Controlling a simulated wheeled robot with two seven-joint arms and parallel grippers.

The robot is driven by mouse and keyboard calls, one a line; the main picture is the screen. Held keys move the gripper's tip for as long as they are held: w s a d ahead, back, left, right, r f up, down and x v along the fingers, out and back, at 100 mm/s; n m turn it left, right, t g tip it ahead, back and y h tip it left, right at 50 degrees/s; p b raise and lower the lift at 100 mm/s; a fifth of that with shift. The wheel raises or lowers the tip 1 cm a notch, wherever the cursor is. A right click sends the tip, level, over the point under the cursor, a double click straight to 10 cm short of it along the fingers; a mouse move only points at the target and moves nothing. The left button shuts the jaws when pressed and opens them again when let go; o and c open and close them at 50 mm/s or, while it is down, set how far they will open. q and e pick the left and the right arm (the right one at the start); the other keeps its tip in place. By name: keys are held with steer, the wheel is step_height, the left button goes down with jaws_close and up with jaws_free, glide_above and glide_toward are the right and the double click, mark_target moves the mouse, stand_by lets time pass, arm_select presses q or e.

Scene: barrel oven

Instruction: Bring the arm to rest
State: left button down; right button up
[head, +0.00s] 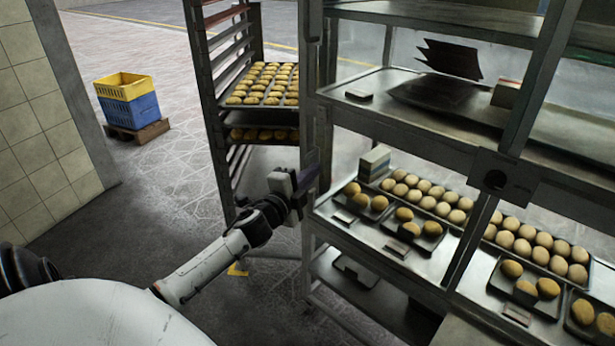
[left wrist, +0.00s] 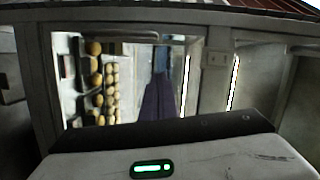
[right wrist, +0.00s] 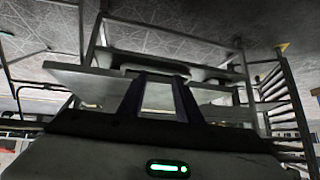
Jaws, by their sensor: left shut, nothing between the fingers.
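My left arm reaches in from the lower left of the head view. Its left gripper (head: 308,178) is beside the front left post of the metal shelf unit (head: 312,110). In the left wrist view the left gripper's dark fingers (left wrist: 160,78) are together, with nothing between them, and shelves with buns show behind. My right gripper is outside the head view. In the right wrist view the right gripper's fingers (right wrist: 158,80) stand apart with an empty gap, in front of a metal frame with shelves.
Trays of buns (head: 425,195) lie on the unit's middle shelf. A tall rack (head: 205,100) with trays of golden pastries (head: 265,85) stands behind left. Yellow (head: 123,86) and blue (head: 130,110) crates sit on a pallet at the far left. Open floor (head: 170,200) lies between.

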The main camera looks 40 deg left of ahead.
arm_select(q)
steer(key=shift+v, duration=1.2)
